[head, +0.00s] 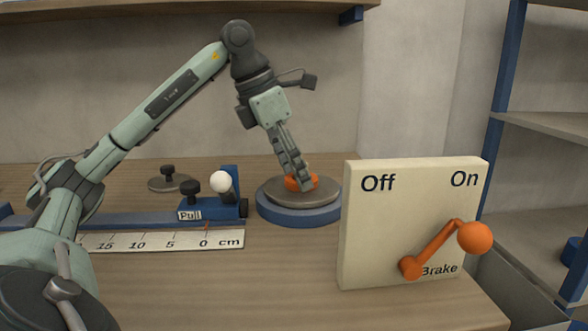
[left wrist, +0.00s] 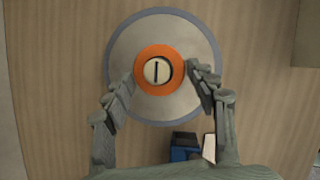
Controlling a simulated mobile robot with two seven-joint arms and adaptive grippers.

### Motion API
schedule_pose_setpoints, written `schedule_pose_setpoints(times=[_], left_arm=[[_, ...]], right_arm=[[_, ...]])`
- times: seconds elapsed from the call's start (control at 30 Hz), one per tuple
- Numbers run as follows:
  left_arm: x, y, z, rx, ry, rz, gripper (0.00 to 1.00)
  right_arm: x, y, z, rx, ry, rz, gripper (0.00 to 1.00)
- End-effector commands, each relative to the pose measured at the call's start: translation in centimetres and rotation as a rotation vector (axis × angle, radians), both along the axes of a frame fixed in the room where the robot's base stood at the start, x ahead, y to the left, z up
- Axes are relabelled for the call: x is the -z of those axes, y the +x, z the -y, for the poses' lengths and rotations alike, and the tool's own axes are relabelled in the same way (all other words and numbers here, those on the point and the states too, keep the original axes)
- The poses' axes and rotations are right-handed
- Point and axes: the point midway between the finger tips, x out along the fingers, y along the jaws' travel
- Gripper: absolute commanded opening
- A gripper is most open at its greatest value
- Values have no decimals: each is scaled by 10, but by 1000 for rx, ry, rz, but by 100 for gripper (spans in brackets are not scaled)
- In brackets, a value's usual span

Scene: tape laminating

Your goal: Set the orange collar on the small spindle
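The orange collar (left wrist: 144,88) surrounds the pale, slotted top of the small spindle (left wrist: 151,71) in the left wrist view. I cannot tell how far down the spindle it sits. In the head view the collar (head: 302,183) shows low over the grey disc (head: 318,198), and the spindle is hidden. In the head view the left gripper (head: 299,183) reaches down from above. My right gripper is not in view.
The disc has a blue base (head: 290,216). Left of it are a blue slide marked Pull (head: 215,208) with a white knob, and a cm scale (head: 160,240). A Brake panel (head: 375,225) stands front right, its orange-ended lever (head: 440,245) toward On. The front table is clear.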

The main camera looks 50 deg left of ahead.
Motion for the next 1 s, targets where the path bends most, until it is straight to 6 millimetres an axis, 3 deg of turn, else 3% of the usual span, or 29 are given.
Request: schedule_pose_setpoints(times=[0.1,0.47,1.0], left_arm=[[0,0,0,0,0,0,72],[-5,0,0,0,0,1,72],[-102,-35,-16,-1,-1,3,72]], right_arm=[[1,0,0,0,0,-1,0],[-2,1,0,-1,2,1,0],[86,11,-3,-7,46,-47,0]])
